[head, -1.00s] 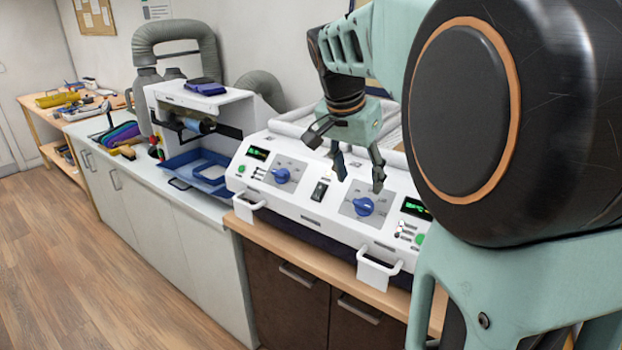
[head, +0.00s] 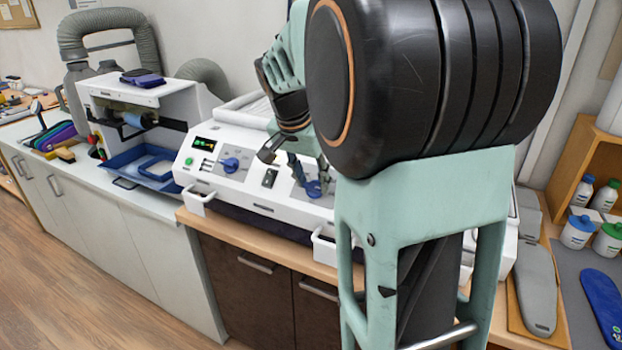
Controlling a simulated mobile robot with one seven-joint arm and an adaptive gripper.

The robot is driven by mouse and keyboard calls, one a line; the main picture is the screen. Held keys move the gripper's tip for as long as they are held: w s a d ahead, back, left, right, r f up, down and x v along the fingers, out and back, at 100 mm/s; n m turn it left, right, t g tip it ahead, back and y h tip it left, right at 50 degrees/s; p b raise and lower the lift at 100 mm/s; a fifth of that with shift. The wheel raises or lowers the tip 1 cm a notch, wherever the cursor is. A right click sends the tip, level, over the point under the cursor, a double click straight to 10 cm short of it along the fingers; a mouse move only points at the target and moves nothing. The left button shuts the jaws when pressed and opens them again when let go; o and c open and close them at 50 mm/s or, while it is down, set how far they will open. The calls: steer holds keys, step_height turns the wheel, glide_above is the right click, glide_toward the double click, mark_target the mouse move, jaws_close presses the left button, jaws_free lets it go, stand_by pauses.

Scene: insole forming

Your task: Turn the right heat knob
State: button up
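The white heating machine (head: 262,206) has two blue knobs on its sloped front panel. The left heat knob (head: 230,165) is in clear view beside a green-lit display. The right heat knob (head: 314,189) is partly hidden by my gripper (head: 309,174). My gripper points down at the right knob, its fingers apart and their tips close to it. I cannot tell whether they touch it. My arm covers the right end of the panel, including the right display.
A dark switch (head: 270,178) sits between the knobs. White handles (head: 198,202) stick out from the machine's front. A blue tray (head: 150,168) stands to the left. Bottles (head: 583,190) and a grey insole shape (head: 535,287) are at the right.

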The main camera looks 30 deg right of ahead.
steer(key=c, duration=0.4)
steer(key=shift+c, duration=0.2)
